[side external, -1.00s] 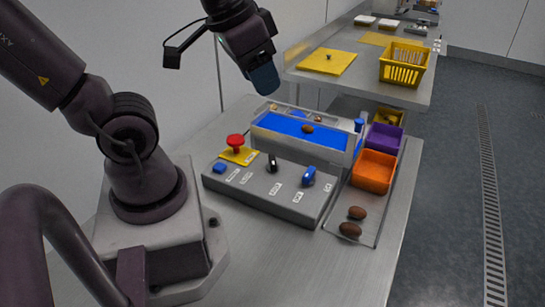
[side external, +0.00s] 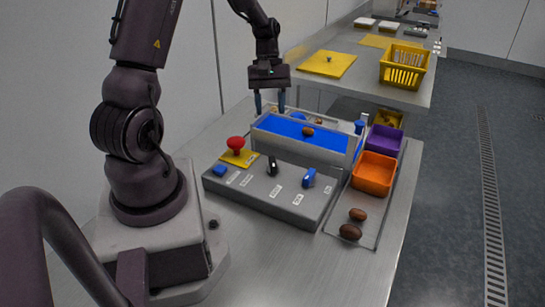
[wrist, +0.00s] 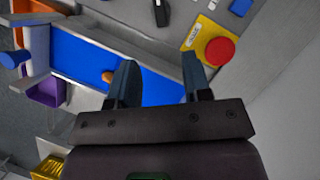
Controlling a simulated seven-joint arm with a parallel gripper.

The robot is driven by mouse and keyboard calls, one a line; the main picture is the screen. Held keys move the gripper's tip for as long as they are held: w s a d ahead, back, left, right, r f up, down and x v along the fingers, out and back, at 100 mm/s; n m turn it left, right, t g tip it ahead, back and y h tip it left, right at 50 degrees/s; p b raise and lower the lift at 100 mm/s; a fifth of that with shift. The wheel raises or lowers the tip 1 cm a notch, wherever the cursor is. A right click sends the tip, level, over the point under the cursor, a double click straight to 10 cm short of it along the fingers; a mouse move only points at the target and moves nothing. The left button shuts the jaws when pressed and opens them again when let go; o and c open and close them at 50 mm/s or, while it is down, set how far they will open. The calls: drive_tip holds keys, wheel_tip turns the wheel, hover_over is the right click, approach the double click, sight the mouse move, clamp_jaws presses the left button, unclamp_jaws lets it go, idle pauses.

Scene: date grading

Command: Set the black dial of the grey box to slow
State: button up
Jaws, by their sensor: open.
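The grey box (side external: 254,197) stands on the steel table in front of the blue belt. Its black dial (side external: 272,166) is near the middle of its top, with small labels beside it that are too small to read. In the wrist view the black dial (wrist: 161,13) shows at the top edge, partly cut off. My gripper (side external: 270,110) is open and empty, pointing down above the far left end of the belt, behind the box and apart from the dial. In the wrist view its two blue-grey fingers (wrist: 160,78) stand wide apart.
A red button (side external: 236,143) on a yellow plate and a blue knob (side external: 309,178) sit on the box either side of the dial. The walled blue belt (side external: 285,126) carries a date (side external: 308,131). Orange (side external: 373,173) and purple (side external: 385,139) bins stand right. Two dates (side external: 352,224) lie in front.

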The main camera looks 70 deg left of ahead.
sight(273, 160)
drive_tip(key=x, duration=1.2)
drive_tip(key=shift+d+f, duration=0.1)
drive_tip(key=shift+f, duration=0.3)
clamp_jaws()
